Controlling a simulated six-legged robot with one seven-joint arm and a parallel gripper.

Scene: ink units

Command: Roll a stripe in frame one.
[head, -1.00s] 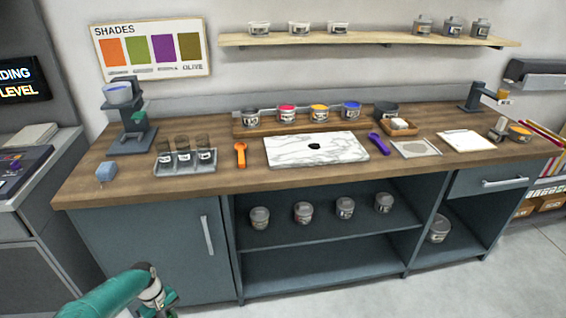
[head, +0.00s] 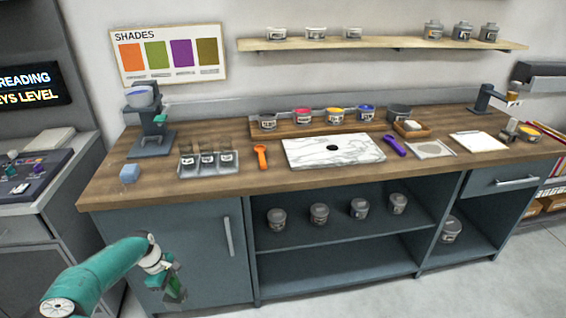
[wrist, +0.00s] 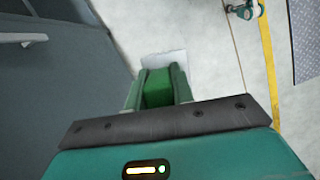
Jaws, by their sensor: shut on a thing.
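My gripper (head: 172,290) hangs low in front of the left cabinet door, below the counter. In the wrist view my gripper (wrist: 158,88) is shut on a green-handled tool (wrist: 158,90) with a pale flat end (wrist: 165,66); I cannot tell whether it is a roller. A white sheet (head: 478,142) lies at the counter's right. A grey sheet or shallow tray (head: 430,150) lies left of it. A white marbled slab (head: 315,156) with a black spot lies mid-counter. I cannot tell which item is frame one.
The wooden counter (head: 120,188) holds an orange tool (head: 261,156), a purple tool (head: 394,146), a rack of dark cups (head: 205,170), a stand (head: 150,125) and several ink tins (head: 335,115). Open shelves below hold more tins. The floor in front is clear.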

